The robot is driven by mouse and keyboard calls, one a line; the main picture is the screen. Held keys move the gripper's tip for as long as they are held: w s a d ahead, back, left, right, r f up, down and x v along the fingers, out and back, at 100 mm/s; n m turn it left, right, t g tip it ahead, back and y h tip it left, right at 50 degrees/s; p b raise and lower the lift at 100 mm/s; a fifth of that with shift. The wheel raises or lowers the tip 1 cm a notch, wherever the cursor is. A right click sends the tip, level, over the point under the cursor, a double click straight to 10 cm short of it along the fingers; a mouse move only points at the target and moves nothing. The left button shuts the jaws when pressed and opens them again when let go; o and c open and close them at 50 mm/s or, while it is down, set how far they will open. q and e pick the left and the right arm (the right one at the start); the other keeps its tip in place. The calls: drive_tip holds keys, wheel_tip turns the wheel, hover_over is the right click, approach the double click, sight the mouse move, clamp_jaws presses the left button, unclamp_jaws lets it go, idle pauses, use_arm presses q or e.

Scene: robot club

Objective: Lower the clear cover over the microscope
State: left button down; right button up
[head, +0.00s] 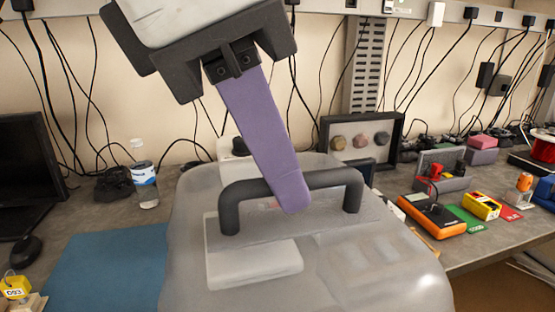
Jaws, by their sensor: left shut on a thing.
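The clear cover (390,265) is a large, cloudy, see-through box in the lower middle of the head view, with a dark bar handle (335,180) on top. My left gripper (292,198) comes down from above, with its purple finger across the handle, and is shut on it. Pale, blurred shapes show through the cover. I cannot clearly make out the microscope among them, nor whether the cover's lower edge, out of frame, touches anything. My right gripper is not in view.
A blue mat (105,268) lies left of the cover, with a bottle (145,180) behind it and a monitor (28,170) at far left. A framed display (360,135) stands behind. An orange meter (432,215) and a yellow device (482,206) lie at right. Cables hang along the wall.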

use_arm(q)
drive_tip(key=shift+s+d+f, duration=0.1)
drive_tip(key=shift+s+d, duration=0.15)
drive_tip(key=shift+s, duration=0.3)
drive_tip(key=shift+w, duration=0.35)
drive_tip(key=shift+w+a+p, duration=0.25)
drive_tip(key=shift+w+a, duration=0.05)
drive_tip(key=shift+w, duration=0.65)
drive_tip(key=shift+w+a+p, duration=0.3)
drive_tip(key=shift+w, duration=0.6)
drive_tip(key=shift+w+a+p, duration=0.25)
drive_tip(key=shift+w+a, duration=0.05)
drive_tip(key=shift+w, duration=0.75)
drive_tip(key=shift+w+a+p, duration=0.15)
drive_tip(key=shift+w+p, duration=0.2)
drive_tip(key=shift+w, duration=0.15)
drive_tip(key=shift+w+a+p, duration=0.2)
drive_tip(key=shift+w+p, duration=0.1)
drive_tip(key=shift+w, duration=0.45)
drive_tip(key=shift+w+a+p, duration=0.25)
drive_tip(key=shift+w+p, duration=0.05)
drive_tip(key=shift+w, duration=0.4)
drive_tip(key=shift+w+a+p, duration=0.2)
drive_tip(key=shift+w+p, duration=0.1)
drive_tip(key=shift+w, duration=0.45)
